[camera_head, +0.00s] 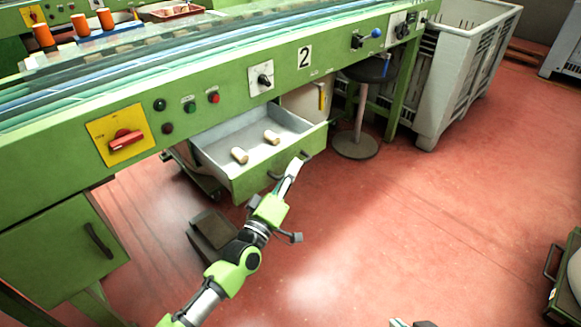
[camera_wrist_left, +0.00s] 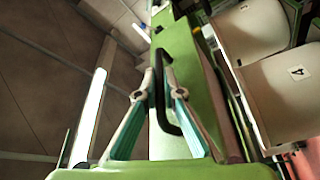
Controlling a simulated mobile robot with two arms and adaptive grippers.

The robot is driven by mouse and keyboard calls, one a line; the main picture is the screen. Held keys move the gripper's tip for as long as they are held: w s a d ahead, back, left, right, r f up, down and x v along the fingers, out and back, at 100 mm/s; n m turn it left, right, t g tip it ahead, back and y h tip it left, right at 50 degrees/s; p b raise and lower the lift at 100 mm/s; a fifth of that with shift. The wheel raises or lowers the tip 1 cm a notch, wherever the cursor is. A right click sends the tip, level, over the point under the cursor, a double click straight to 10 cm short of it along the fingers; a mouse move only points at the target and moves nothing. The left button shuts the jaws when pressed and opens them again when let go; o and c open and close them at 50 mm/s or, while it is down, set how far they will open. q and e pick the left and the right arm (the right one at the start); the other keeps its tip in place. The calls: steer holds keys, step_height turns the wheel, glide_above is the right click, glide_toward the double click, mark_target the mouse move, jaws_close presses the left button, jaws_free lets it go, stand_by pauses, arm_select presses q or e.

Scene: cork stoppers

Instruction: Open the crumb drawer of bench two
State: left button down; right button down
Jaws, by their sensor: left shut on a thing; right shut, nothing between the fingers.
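The crumb drawer (camera_head: 231,182) under bench two (camera_head: 232,90) is pulled out, with its grey inside showing. Two corks lie in it, one cork (camera_head: 239,155) at the left and one cork (camera_head: 271,137) further back. My left gripper (camera_head: 296,165) is at the drawer's green front, shut on its black handle. In the left wrist view the dark handle (camera_wrist_left: 158,100) runs between the two fingers of my left gripper (camera_wrist_left: 156,85). Only the tip of my right gripper (camera_head: 411,323) shows at the bottom edge, apart from everything.
A stool (camera_head: 355,145) stands right of the drawer, and a grey crate (camera_head: 450,85) beyond it. A dark pedal-like box (camera_head: 213,230) is on the floor below the drawer. The red floor at the right is mostly clear.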

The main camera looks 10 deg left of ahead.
arm_select(q)
steer(key=shift+f, duration=0.15)
steer(key=c, duration=2.4)
jaws_free()
steer(key=shift+c, duration=0.2)
steer(key=v, duration=1.2)
